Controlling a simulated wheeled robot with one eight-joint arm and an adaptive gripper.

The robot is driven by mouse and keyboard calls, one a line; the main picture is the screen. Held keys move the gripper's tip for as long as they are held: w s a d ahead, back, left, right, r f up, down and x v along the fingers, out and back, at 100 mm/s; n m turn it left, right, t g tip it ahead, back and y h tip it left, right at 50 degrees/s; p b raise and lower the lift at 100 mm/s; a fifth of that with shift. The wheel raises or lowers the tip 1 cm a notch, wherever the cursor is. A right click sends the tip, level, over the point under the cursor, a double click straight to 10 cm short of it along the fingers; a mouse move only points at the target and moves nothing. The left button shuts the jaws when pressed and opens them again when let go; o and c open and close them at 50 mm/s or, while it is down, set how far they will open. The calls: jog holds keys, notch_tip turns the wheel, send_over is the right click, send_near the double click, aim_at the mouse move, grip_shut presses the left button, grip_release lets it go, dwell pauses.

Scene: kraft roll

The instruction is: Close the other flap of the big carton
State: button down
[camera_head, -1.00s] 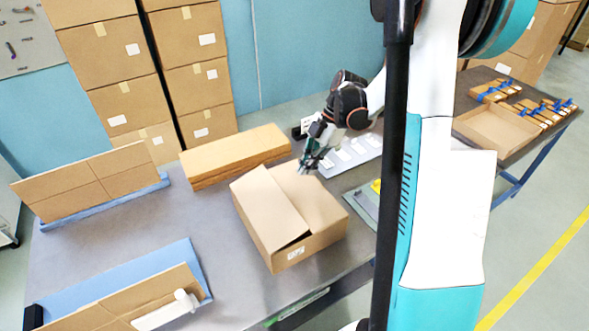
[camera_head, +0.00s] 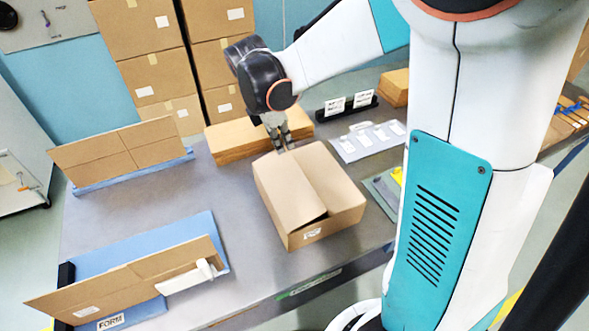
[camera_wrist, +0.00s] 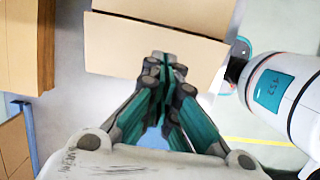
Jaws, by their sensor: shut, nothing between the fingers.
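The big carton (camera_head: 318,222) stands on the grey table in the head view. Its left flap (camera_head: 288,190) is folded inward and looks slightly raised, with a narrow dark gap at its near end. Its right flap (camera_head: 334,180) looks folded down and nearly flat. My gripper (camera_head: 284,149) is just beyond the carton's far left edge, fingers pointing down. In the wrist view the carton (camera_wrist: 150,46) lies ahead of the fingertips (camera_wrist: 165,62), which are together and empty. I cannot tell whether they touch the carton.
A stack of flat cardboard (camera_head: 232,142) lies behind the carton, close to my gripper. Blue fixtures with cardboard panels (camera_head: 125,150) are at left. Bare table lies left of the carton.

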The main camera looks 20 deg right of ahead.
aim_at(299, 176)
jog(key=b+x, duration=0.4)
jog(key=x, duration=0.9)
jog(key=shift+w+a+f, duration=0.1)
jog(key=shift+d+f+y+b, duration=0.65)
jog(key=shift+f+y+b, duration=0.25)
jog(key=shift+f, duration=0.1)
jog(key=shift+d+f+b, duration=0.1)
jog(key=shift+f+b, duration=0.25)
jog(key=shift+f, duration=0.2)
jog(key=shift+r, duration=0.2)
